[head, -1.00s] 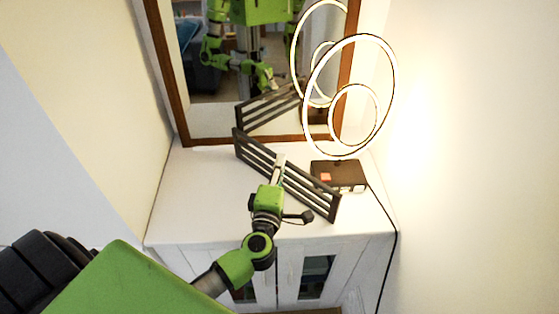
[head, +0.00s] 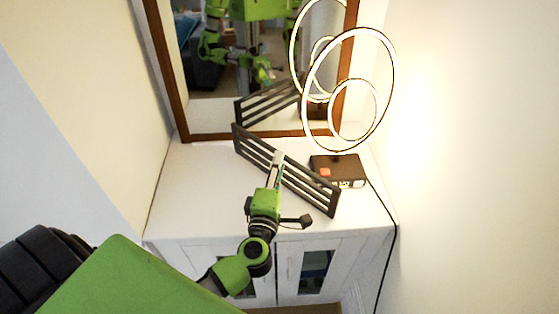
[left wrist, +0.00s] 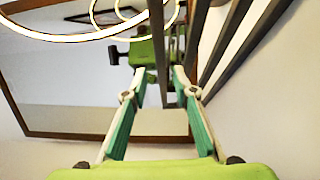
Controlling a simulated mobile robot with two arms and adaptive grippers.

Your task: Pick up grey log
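Nothing shows plainly as a log. A dark grey slatted rack (head: 312,191) leans at a slant on the white cabinet top, in front of the mirror. My left gripper (head: 277,157) is at the rack's middle, its fingers overlapping the slats in the head view. In the left wrist view my left gripper (left wrist: 160,70) has its two green-padded fingers apart. A dark bar of the rack (left wrist: 164,85) shows between them, with gaps to both pads. More bars run past the right finger. My right gripper is not made out directly.
A lit ring lamp (head: 308,103) stands at the right on a dark base (head: 338,170), close behind the rack. A brown-framed mirror (head: 178,85) is behind, reflecting my body. The left of the white cabinet top (head: 195,190) is clear. A black cord (head: 391,250) hangs at the right.

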